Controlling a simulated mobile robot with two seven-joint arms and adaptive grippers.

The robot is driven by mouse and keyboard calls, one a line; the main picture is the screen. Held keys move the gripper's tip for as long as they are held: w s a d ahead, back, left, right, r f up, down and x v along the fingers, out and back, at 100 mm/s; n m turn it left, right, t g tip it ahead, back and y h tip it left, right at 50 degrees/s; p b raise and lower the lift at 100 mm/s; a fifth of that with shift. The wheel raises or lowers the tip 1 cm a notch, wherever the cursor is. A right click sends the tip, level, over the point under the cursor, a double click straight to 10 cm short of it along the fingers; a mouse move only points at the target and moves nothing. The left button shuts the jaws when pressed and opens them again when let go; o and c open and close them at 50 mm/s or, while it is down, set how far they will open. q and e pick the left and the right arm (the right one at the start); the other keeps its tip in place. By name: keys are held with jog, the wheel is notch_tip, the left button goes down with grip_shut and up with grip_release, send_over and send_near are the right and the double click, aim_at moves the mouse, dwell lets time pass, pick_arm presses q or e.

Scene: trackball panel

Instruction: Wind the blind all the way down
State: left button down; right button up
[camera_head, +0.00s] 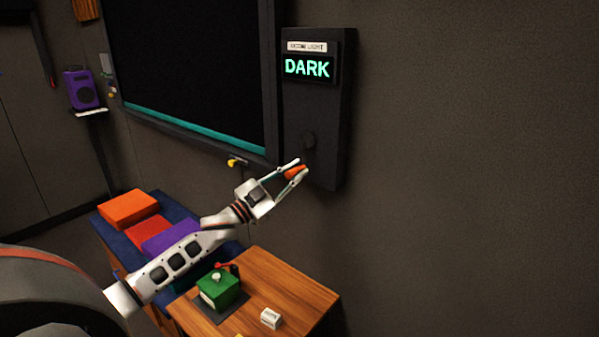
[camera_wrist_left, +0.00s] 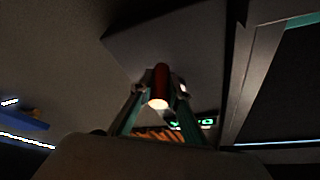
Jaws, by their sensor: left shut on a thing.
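The black blind (camera_head: 190,60) fills its window frame in the head view, with its teal bottom bar (camera_head: 195,127) low, near the frame's lower edge. A dark wall panel (camera_head: 318,115) right of it has a display (camera_head: 307,68) reading "DARK" and a dark round hub (camera_head: 308,139). My left gripper (camera_head: 294,173) is shut on an orange crank handle (camera_head: 296,171) just below the hub. In the left wrist view the handle (camera_wrist_left: 160,84) sits between the fingertips. The crank's arm is mostly hidden. My right gripper is not in view.
A wooden table (camera_head: 285,285) below holds a green box (camera_head: 219,288) with a red lever and a small white block (camera_head: 270,318). A bench with orange and purple cushions (camera_head: 128,208) stands left. A yellow hook (camera_head: 236,162) is under the window. The right wall is clear.

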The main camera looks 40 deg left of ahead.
pick_arm(q)
jog(key=shift+a+m, duration=0.2)
jog(key=shift+m, duration=0.2)
jog(key=c, duration=1.9)
grip_release()
jog(key=v, duration=1.2)
jog(key=shift+a, duration=0.1)
